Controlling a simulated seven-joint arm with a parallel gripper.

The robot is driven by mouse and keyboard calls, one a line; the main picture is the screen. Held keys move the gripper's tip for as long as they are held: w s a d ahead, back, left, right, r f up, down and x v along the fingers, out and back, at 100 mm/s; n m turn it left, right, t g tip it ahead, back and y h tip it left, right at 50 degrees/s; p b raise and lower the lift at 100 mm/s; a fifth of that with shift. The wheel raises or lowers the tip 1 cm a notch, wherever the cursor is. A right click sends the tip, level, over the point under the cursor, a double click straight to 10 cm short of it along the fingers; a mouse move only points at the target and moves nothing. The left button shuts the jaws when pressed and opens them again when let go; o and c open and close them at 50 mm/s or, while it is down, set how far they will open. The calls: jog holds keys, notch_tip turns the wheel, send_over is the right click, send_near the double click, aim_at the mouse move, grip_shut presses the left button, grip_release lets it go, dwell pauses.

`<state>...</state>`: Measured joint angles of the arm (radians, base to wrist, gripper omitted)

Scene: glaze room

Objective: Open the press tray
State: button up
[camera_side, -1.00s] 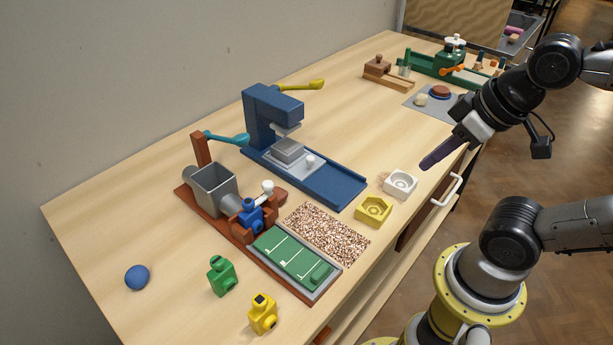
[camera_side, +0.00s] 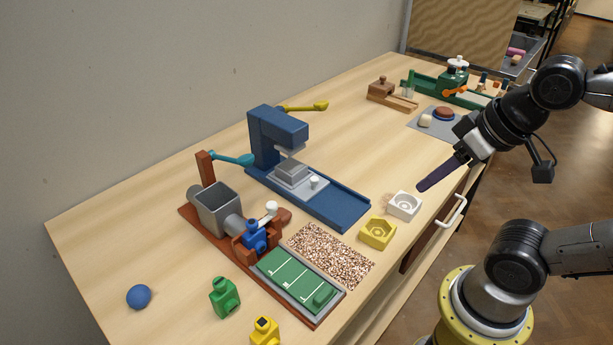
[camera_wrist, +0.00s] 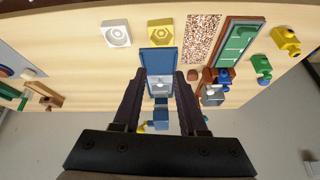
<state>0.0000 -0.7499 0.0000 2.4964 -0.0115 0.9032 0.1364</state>
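The blue press (camera_side: 277,130) stands mid-table, with a long blue base (camera_side: 340,207) reaching toward the front edge. Its tray (camera_side: 299,180), a grey plate with a white knob (camera_side: 314,181), sits on the base near the press head, with a grey block at its back. My gripper (camera_side: 421,187) is in the air, right of the base's front end and apart from the tray. In the wrist view its two dark fingers (camera_wrist: 160,74) are apart with nothing held. The tray (camera_wrist: 160,86) and blue base (camera_wrist: 158,60) show between them, farther off.
A white mould (camera_side: 404,206) and a yellow mould (camera_side: 378,233) stand near the gripper by the front edge. A brown extruder with a grey hopper (camera_side: 214,208) and a speckled patch (camera_side: 330,255) lie left. The base ahead of the knob is clear.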

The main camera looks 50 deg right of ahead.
jog(key=shift+o, duration=0.7)
jog(key=w+r+m, duration=0.1)
jog(key=w+d+r+m, duration=0.1)
jog(key=w+m, duration=0.1)
jog(key=w+r+m+h, duration=0.1)
jog(key=shift+w+d+r+m, duration=0.2)
jog(key=shift+d+r+m, duration=0.1)
jog(key=shift+d+r, duration=0.05)
jog(key=m+g+h, duration=0.2)
jog(key=m, duration=0.1)
send_over(315, 178)
jog(key=s+a, duration=0.4)
notch_tip(315, 178, down, 6)
jog(key=x, duration=1.3)
jog(key=shift+s+f, duration=0.1)
jog(key=shift+s, duration=0.1)
jog(key=shift+c, duration=0.3)
grip_shut()
